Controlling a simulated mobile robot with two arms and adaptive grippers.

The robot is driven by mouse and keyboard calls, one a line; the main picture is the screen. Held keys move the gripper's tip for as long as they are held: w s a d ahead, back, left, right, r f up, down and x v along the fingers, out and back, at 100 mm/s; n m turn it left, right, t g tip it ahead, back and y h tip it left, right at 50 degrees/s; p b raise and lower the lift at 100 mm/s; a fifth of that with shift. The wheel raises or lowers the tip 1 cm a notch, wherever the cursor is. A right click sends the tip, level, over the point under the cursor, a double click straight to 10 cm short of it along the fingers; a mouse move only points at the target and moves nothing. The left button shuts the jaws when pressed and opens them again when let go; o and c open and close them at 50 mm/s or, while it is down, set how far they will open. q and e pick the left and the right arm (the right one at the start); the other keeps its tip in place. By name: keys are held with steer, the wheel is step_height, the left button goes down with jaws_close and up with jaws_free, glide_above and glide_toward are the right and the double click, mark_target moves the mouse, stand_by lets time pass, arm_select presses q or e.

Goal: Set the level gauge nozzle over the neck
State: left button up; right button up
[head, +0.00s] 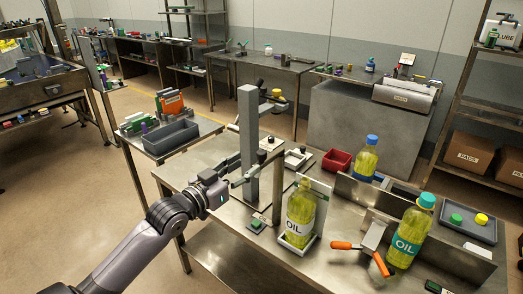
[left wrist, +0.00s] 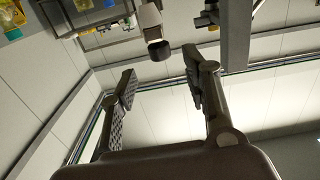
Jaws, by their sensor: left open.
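A capless yellow OIL bottle (head: 300,215) stands upright in a pale holder on the steel bench, its neck (head: 304,184) at the top. Behind and left of it rises a grey column (head: 249,130) with a small dark-knobbed fitting (head: 266,152) beside it; I cannot tell for sure whether this is the level gauge nozzle. My left gripper (head: 240,171) is open and empty, left of the bottle and close to the column. In the left wrist view, its open fingers (left wrist: 160,70) show a white part with a dark round end (left wrist: 157,48) beyond them. My right gripper is out of view.
A blue-capped bottle (head: 365,157) and a teal-capped OIL bottle (head: 410,232) stand right, near a grey divider wall (head: 375,200). A red bin (head: 337,161) is behind. A grey bin (head: 170,138) stands on the left side table.

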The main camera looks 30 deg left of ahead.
mark_target(258, 156)
arm_select(q)
steer(key=w, duration=0.2)
steer(key=w+p, duration=0.1)
steer(key=w, duration=0.1)
steer(key=w+p, duration=0.1)
steer(key=w, duration=0.2)
steer(key=shift+d+r, duration=0.1)
steer(key=shift+d, duration=0.2)
steer(key=shift+w, duration=0.45)
steer(key=shift+c, duration=0.4)
jaws_close()
